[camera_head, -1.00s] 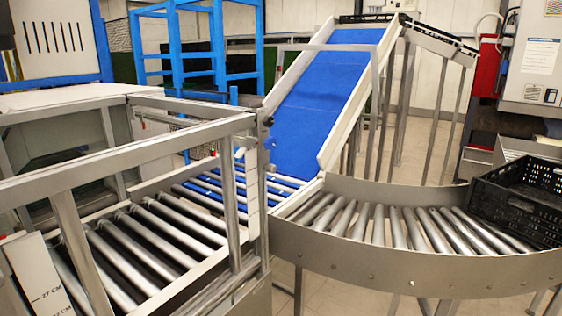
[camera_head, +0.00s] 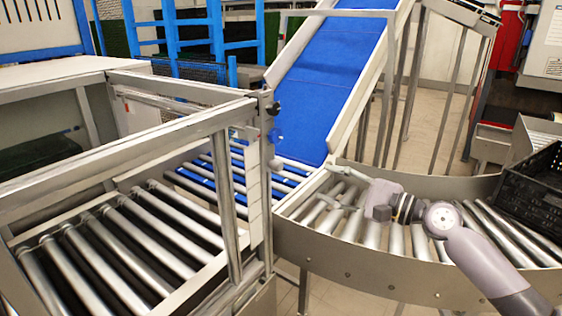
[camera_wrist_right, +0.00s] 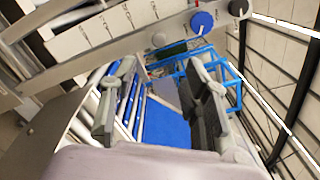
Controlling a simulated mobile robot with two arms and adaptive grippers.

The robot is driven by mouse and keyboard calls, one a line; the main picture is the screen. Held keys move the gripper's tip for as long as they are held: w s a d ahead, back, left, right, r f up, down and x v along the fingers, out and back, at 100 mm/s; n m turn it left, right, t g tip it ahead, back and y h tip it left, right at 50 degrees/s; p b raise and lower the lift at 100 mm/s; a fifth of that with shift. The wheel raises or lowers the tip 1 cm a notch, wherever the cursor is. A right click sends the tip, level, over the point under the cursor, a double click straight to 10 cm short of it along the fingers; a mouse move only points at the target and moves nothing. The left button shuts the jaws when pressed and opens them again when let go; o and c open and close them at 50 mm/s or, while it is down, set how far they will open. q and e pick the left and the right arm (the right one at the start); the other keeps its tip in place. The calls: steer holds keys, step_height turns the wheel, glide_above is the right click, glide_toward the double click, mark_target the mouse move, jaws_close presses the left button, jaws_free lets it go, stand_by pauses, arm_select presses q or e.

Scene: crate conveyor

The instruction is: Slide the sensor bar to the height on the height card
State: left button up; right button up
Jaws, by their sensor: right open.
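An upright metal post (camera_head: 254,170) with a pale scale strip stands at the near corner of the roller frame. A black knob (camera_head: 273,108) is at its top and a grey knob (camera_head: 275,163) lower down. In the right wrist view the scale plate (camera_wrist_right: 112,30) crosses the top, with a blue knob (camera_wrist_right: 202,22) beside it. I cannot clearly tell the sensor bar from the frame. My right gripper (camera_head: 333,187) is open and empty, right of the post and apart from it; its two fingers also show in the wrist view (camera_wrist_right: 160,75). The height card and my left gripper are out of view.
A curved roller conveyor (camera_head: 375,268) lies below my right arm. A black crate (camera_head: 537,190) sits at its right end. The blue inclined belt (camera_head: 325,75) rises behind. Metal frame rails (camera_head: 150,135) enclose the rollers at left.

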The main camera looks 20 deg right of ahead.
mark_target(282, 168)
steer(key=p+x, duration=0.4)
steer(key=x, duration=0.9)
steer(key=shift+w+a+p, duration=0.1)
steer(key=shift+w+p, duration=0.2)
steer(key=shift+w, duration=0.05)
steer(key=shift+w+a+f, duration=0.1)
steer(key=shift+w+a, duration=0.2)
steer(key=shift+w, duration=0.1)
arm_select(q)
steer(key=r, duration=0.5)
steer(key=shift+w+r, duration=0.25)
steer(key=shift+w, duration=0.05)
arm_select(e)
steer(key=shift+c, duration=0.4)
jaws_close()
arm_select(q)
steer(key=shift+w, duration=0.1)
arm_select(e)
steer(key=shift+f, duration=0.1)
